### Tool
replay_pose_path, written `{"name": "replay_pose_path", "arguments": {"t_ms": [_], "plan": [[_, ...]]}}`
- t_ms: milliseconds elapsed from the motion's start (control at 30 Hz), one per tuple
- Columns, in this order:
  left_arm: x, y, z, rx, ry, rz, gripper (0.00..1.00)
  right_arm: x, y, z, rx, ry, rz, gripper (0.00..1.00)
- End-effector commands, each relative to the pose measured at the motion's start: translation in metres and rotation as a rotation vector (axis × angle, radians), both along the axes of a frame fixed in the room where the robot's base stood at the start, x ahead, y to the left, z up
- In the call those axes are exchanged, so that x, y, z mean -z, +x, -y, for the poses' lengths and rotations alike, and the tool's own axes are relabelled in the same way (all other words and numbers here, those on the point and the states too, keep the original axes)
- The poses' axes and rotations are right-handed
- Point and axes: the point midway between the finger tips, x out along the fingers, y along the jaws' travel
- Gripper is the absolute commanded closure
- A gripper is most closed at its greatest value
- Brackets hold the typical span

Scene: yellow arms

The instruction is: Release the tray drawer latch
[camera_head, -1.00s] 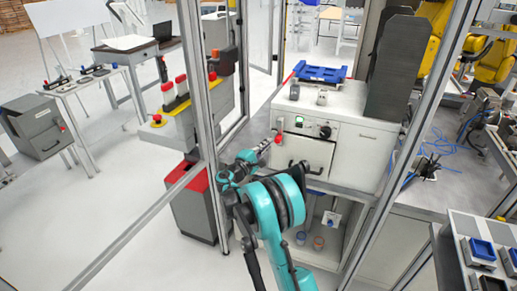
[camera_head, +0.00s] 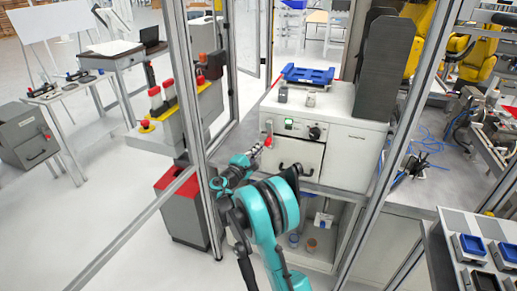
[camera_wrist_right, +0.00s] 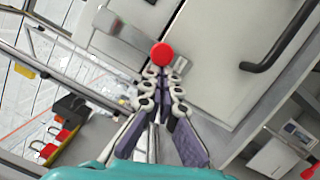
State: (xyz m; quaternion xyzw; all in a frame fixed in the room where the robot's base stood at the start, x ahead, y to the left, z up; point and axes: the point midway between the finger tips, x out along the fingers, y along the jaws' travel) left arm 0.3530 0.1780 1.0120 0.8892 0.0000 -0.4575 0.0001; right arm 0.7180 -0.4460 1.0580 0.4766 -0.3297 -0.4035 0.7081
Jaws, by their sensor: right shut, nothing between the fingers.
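The tray drawer (camera_head: 306,153) is a pale front with a black handle (camera_head: 290,168) in the white cabinet, and it looks closed. At its upper left is the latch, a metal piece with a red knob (camera_head: 268,141). In the right wrist view the red knob (camera_wrist_right: 162,54) is just beyond my fingertips, beside a metal latch plate (camera_wrist_right: 122,29). My right gripper (camera_head: 256,151) is shut and empty, pointing at the knob; whether it touches it I cannot tell. My left gripper is not in view.
A blue tray (camera_head: 308,76) lies on top of the cabinet (camera_head: 356,150). An aluminium frame post (camera_head: 193,110) stands left of my right arm. A red-topped grey bin (camera_head: 182,210) is on the floor at left. The drawer handle (camera_wrist_right: 283,45) is right of the knob.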

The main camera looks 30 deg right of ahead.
Motion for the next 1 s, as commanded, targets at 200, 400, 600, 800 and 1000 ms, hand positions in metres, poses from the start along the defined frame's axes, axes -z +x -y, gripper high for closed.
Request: {"name": "replay_pose_path", "arguments": {"t_ms": [200, 400, 600, 800, 1000], "plan": [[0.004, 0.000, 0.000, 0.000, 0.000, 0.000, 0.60, 0.002, -0.004, 0.004, 0.002, -0.032, -0.038, 1.00], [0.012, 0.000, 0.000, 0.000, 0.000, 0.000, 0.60, 0.005, -0.012, 0.010, 0.002, -0.099, -0.117, 1.00], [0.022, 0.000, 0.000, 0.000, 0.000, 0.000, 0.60, 0.006, -0.024, 0.021, 0.003, -0.215, -0.252, 1.00], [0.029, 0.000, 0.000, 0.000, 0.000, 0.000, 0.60, 0.002, -0.037, 0.032, 0.003, -0.339, -0.397, 1.00], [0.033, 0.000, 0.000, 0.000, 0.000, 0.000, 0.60, -0.004, -0.050, 0.042, 0.003, -0.463, -0.543, 1.00]]}}
